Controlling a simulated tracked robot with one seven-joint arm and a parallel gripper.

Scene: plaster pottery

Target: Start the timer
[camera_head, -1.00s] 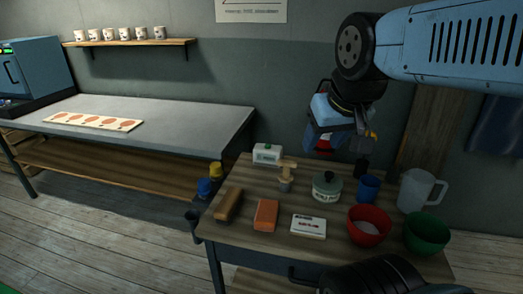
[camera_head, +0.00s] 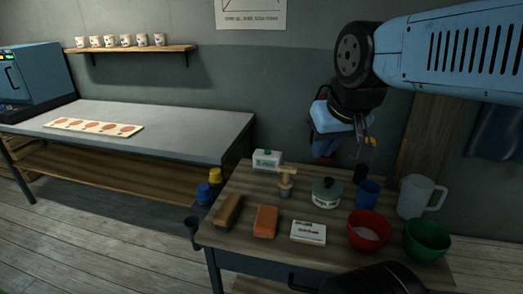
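A small white box with a green button on top (camera_head: 267,160), which looks like the timer, stands at the back left of the wooden table. Its front label is too small to read. My gripper (camera_head: 345,152) hangs above the back of the table, to the right of the white box and clear of it. It is seen from behind and the side, dark against the wall, so its finger gap is unclear. I see nothing clearly held in it.
The wooden table (camera_head: 222,238) also holds a lidded pot (camera_head: 327,195), a wooden-handled tool (camera_head: 286,182), a brown block (camera_head: 228,210), an orange block (camera_head: 265,222), a white box (camera_head: 308,232), a blue cup (camera_head: 368,192), red (camera_head: 368,229) and green bowls (camera_head: 428,240), and a jug (camera_head: 417,197).

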